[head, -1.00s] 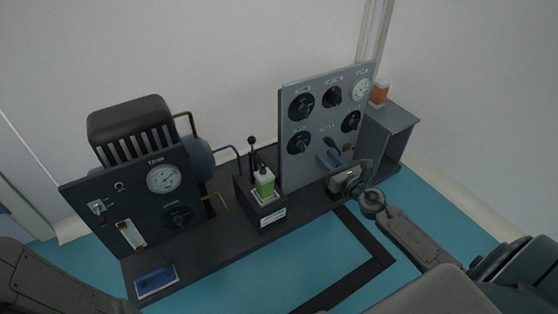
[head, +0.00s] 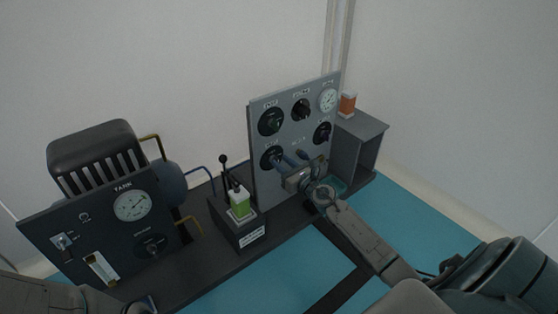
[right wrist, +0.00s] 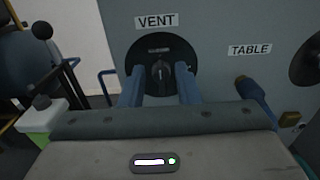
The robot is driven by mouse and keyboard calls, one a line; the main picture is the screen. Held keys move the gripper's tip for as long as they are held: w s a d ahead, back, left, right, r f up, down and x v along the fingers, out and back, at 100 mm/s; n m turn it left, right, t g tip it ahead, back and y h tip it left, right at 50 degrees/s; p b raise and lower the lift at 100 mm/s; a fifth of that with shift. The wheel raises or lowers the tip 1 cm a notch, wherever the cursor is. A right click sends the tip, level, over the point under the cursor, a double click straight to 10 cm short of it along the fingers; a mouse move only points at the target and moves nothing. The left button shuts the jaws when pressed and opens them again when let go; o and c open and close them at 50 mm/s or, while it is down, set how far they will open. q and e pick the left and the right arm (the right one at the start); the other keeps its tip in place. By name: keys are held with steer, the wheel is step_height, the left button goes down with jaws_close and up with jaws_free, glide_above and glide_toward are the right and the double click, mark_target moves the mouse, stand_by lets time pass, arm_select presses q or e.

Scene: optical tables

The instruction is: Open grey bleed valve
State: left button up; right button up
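A round valve with a dark grey knob on a black disc, labelled VENT, fills the middle of the right wrist view (right wrist: 160,72). It is the lower left knob (head: 271,158) on the grey upright panel (head: 262,190). My right gripper (head: 283,160) is open in front of it. In the wrist view its two blue fingers (right wrist: 160,90) stand on either side of the knob's lower part; I see no clear contact. No label reading "bleed" is legible on any knob. My left arm shows at the lower left; its gripper is out of view.
Other dark knobs (head: 271,121) and a white gauge (head: 328,99) share the grey panel. A blue pipe stub (right wrist: 257,95) sits under the TABLE label. A dark TANK panel (head: 100,225) stands further left.

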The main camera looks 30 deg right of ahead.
steer(key=shift+w+a, duration=0.1)
steer(key=shift+w, duration=1.1)
jaws_close()
